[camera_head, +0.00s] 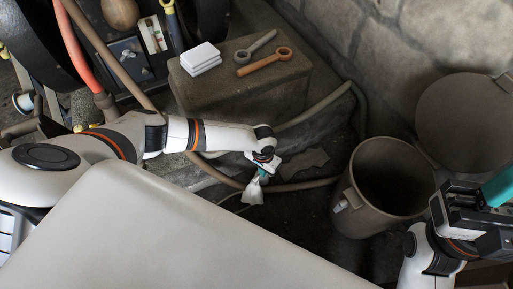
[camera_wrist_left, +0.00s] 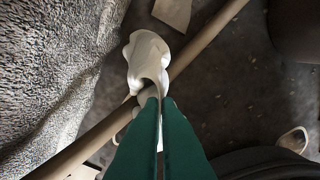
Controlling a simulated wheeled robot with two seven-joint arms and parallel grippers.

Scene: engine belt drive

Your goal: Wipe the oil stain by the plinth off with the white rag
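My left gripper (camera_head: 263,176) is shut on the white rag (camera_head: 253,191), which hangs crumpled below the fingertips. In the left wrist view the green fingers (camera_wrist_left: 160,105) are pressed together on the rag (camera_wrist_left: 148,58). The rag is over a brown hose and dark floor; I cannot tell whether it touches either. A rough stone side (camera_wrist_left: 45,70), perhaps the plinth, is to the left of the rag. I cannot make out the oil stain's outline on the dark floor. My right gripper (camera_head: 497,187) is at the right edge, partly cut off.
A stone block (camera_head: 240,100) carries a white stack (camera_head: 201,58) and two wrench-like tools (camera_head: 263,62). An open brown bin (camera_head: 352,208) stands right of the rag. A brown hose (camera_head: 305,185) runs across the floor. A large pale surface (camera_head: 170,245) fills the front.

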